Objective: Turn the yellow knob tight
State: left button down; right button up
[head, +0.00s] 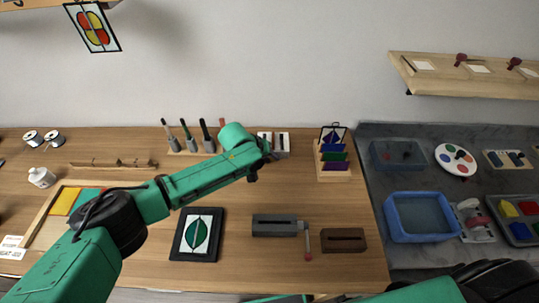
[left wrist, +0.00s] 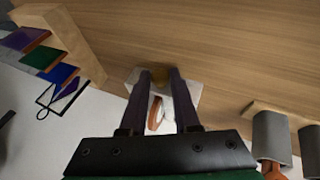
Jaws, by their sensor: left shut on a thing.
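The yellow knob (left wrist: 159,76) shows in the left wrist view as a small yellowish patch between the fingertips, on a pale block (left wrist: 190,92). The fingers hide most of it. In the head view the pale block (head: 282,142) stands at the back of the wooden table; the knob is hidden there behind my arm. My left gripper (left wrist: 160,77) is shut on the knob, one dark finger on each side. It also shows at the end of the green arm in the head view (head: 266,158). My right gripper is out of view; only parts of my right arm show at the bottom right.
A wooden rack of coloured panes (head: 335,172) stands close right of the block. Several upright tools (head: 187,138) stand to its left. A framed leaf panel (head: 198,234), a grey device (head: 275,226) and a brown block (head: 343,240) lie nearer the front.

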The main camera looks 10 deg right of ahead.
pick_arm(q)
jog(key=shift+s+d+r+y, duration=0.1)
jog(key=shift+s+d+y, duration=0.05)
jog(key=shift+y, duration=0.25)
jog(key=shift+d+m+y, duration=0.15)
jog(key=shift+m+y, duration=0.15)
jog(key=shift+y, duration=0.4)
jog(key=shift+d+f+t+y+b, duration=0.2)
jog(key=shift+t+y+b, duration=0.2)
jog(key=shift+y, duration=0.5)
jog(key=shift+r+m+y+b, duration=0.1)
jog(key=shift+m+y+b, duration=0.25)
jog(key=shift+y, duration=0.25)
jog(key=c, duration=0.9)
grip_release()
jog(key=shift+r, duration=0.15)
